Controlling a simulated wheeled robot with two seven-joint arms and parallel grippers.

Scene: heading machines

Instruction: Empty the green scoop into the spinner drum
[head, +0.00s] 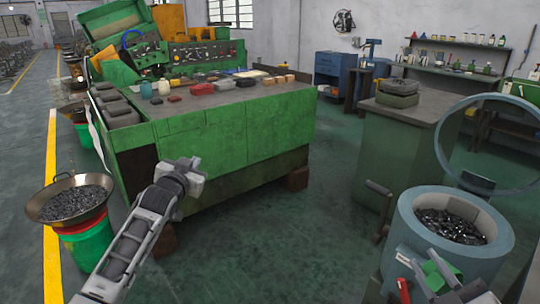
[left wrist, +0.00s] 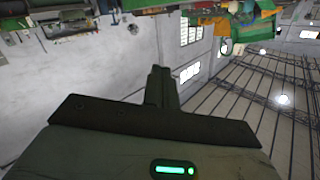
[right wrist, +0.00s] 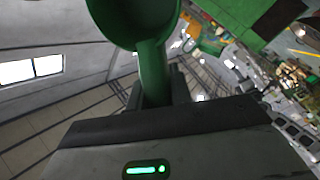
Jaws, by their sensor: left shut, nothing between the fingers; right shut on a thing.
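The spinner drum (head: 402,235) is a blue-grey open-topped cylinder at the lower right of the head view, with dark shiny metal pieces (head: 450,226) inside. The green scoop (head: 437,272) is at the drum's near side, low in the picture. My right gripper (head: 452,290) is shut on the scoop's handle, which shows between the fingers in the right wrist view (right wrist: 152,75). The scoop's round bowl (right wrist: 135,18) is at the top of that view; I cannot tell what it holds. My left gripper (head: 188,172) is shut and empty, in front of the green machine.
A round blue-grey ring (head: 440,150) stands raised behind the drum. A green cabinet (head: 405,150) is beyond it. The green machine (head: 235,130) fills the centre left. A pan of metal pieces (head: 35,208) sits on a bucket at left. Floor between machine and drum is clear.

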